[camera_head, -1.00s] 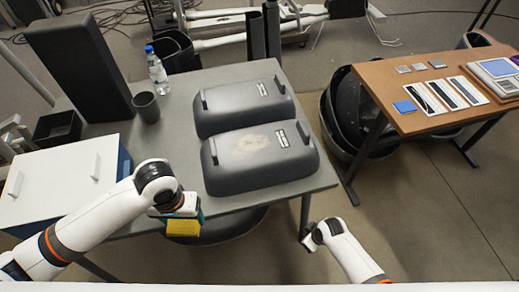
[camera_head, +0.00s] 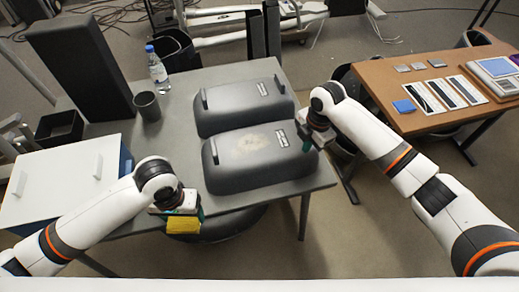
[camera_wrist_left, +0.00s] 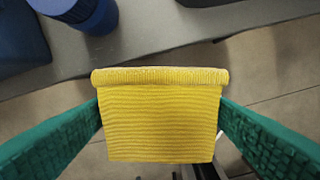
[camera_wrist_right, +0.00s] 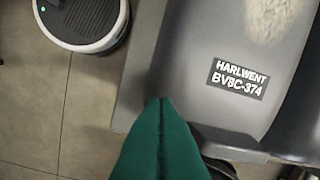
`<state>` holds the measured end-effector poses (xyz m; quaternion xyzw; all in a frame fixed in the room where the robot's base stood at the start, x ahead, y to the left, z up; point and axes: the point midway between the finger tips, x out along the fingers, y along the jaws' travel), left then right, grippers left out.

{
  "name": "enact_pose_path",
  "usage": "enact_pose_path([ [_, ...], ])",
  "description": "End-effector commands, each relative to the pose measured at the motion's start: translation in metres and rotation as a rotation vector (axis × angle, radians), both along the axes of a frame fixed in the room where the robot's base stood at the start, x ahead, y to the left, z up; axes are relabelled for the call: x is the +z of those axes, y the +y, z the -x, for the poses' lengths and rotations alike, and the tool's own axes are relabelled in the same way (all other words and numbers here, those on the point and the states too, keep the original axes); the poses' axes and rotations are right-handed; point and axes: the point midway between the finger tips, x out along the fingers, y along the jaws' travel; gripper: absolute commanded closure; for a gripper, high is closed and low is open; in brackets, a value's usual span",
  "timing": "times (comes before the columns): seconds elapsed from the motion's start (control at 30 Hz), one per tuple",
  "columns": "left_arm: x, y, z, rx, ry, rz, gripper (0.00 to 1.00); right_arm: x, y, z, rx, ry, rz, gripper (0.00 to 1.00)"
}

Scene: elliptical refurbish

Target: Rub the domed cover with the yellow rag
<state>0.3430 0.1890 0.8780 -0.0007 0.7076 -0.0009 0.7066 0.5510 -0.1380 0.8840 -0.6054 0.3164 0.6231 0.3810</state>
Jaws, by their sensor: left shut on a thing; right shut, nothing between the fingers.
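Two dark grey domed covers lie on the grey table. The nearer domed cover (camera_head: 240,172) has a pale, dusty patch (camera_head: 252,146) on top and a label at its right end; the label (camera_wrist_right: 240,78) reads "HARLWENT BV8C-374" in the right wrist view. The farther domed cover (camera_head: 225,114) looks clean on top. My left gripper (camera_head: 181,224) is shut on the yellow rag (camera_wrist_left: 162,120), held in front of the table's near edge. My right gripper (camera_wrist_right: 161,105) is shut and empty, at the right end of the nearer cover; I cannot tell whether it touches.
A water bottle (camera_head: 157,68), a dark cup (camera_head: 147,106), a tall black block (camera_head: 80,72) and a white-topped box (camera_head: 60,185) stand on the left. A wooden table (camera_head: 415,75) with cards and a blue pad (camera_head: 403,106) is at right.

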Motion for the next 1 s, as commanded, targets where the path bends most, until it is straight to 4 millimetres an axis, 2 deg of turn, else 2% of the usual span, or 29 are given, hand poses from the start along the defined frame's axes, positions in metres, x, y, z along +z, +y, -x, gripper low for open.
enact_pose_path([
  [0.03,0.000,0.000,0.001,0.000,0.001,0.000,0.42,0.016,-0.012,-0.015,0.048,-0.006,0.027,1.00],
  [0.2,-0.001,0.000,0.001,0.001,0.000,-0.001,0.42,0.051,-0.039,-0.041,0.187,0.006,0.078,1.00],
  [0.37,-0.003,0.001,0.002,0.001,0.000,-0.002,0.42,0.065,-0.050,-0.050,0.239,0.014,0.093,1.00],
  [0.53,-0.011,0.001,0.002,0.001,0.000,-0.002,0.42,0.059,-0.052,-0.051,0.250,0.016,0.095,1.00],
  [0.9,-0.051,0.000,0.002,0.000,0.000,-0.002,0.42,0.021,-0.052,-0.051,0.248,0.013,0.095,1.00],
  [1.0,-0.056,0.001,0.002,0.000,0.000,-0.002,0.42,0.017,-0.052,-0.051,0.248,0.013,0.095,1.00],
])
